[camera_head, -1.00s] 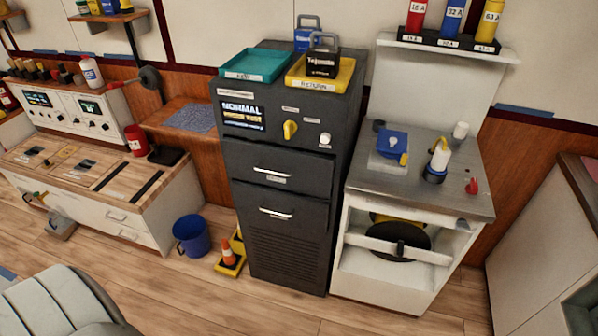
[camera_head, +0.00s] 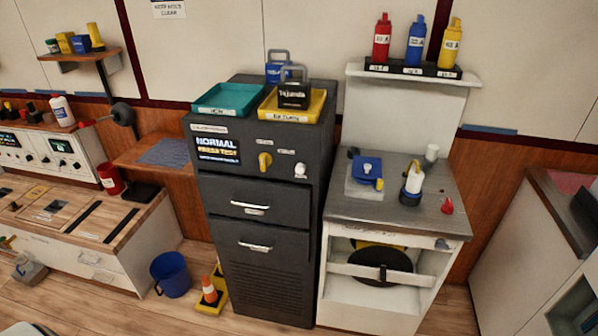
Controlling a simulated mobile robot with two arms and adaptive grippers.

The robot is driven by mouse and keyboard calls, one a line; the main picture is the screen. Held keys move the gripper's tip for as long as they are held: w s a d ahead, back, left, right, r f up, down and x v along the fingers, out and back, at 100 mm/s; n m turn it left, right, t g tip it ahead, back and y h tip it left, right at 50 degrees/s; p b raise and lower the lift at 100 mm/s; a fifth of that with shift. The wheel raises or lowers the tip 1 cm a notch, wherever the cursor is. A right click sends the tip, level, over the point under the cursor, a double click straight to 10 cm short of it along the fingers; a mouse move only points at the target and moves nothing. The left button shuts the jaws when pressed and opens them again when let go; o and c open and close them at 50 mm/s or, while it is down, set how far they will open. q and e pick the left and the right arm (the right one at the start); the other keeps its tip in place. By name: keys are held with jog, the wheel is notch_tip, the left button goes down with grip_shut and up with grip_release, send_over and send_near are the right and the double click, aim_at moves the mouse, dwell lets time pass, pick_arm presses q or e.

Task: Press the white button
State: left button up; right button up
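The white button (camera_head: 300,170) is a small round knob on the upper front of the dark grey cabinet (camera_head: 262,275), right of a yellow rotary switch (camera_head: 265,161). A screen (camera_head: 218,150) to the left of the switch reads "NORMAL" with a yellow line below it. Neither of my grippers shows in the head view, so nothing of mine is near the button.
On the cabinet stand a teal tray (camera_head: 228,113), a yellow tray (camera_head: 318,108) and padlock-like items. A metal-topped bench (camera_head: 390,212) adjoins on the right. A blue bucket (camera_head: 170,275) and an orange cone (camera_head: 209,291) stand on the floor at the cabinet's left.

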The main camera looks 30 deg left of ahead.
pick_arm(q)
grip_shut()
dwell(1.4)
